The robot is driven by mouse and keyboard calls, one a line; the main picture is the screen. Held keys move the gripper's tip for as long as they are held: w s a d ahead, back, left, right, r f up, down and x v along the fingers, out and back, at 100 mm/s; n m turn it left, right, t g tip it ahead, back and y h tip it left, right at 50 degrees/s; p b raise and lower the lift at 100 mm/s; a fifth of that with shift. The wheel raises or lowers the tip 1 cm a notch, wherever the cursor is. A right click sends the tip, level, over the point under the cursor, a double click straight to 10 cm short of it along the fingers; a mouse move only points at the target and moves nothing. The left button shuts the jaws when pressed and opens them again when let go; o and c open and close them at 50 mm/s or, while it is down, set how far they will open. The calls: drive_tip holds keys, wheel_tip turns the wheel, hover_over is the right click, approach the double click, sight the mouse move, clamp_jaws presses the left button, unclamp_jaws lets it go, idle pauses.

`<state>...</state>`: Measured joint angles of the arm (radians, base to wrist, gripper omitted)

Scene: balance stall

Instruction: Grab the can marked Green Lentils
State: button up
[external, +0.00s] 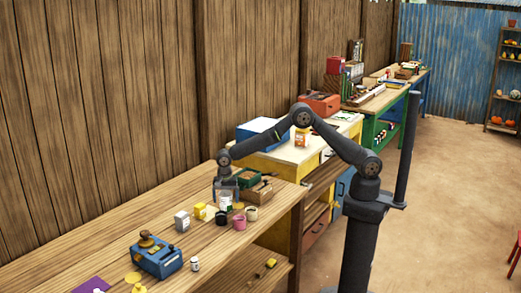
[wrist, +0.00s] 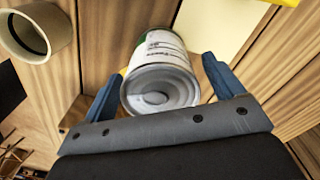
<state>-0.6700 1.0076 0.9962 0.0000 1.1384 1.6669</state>
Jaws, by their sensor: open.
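In the wrist view, a can (wrist: 163,62) with a white label, a green band and a bare metal end lies between the fingers of my gripper (wrist: 162,72). Its small label print is too blurred to read, so I cannot tell whether it says Green Lentils. The blue fingers are open, one on each side of the can, with its metal end towards my palm. I cannot tell whether either finger touches it. In the external view, my gripper (external: 225,204) points down at the wooden bench, among small containers, and largely hides what is between its fingers.
A cream mug (external: 251,213), a pink mug (external: 239,223) and a black container (external: 221,218) stand close by. A yellow tin (external: 199,211) and a grey-white box (external: 182,221) are to the left. A green crate (external: 250,178) is behind. A blue device (external: 157,259) stands further forward.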

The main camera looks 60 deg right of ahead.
wheel_tip(320, 180, down, 3)
drive_tip(key=shift+r, duration=0.2)
drive_tip(key=c, duration=1.3)
drive_tip(key=shift+r, duration=0.15)
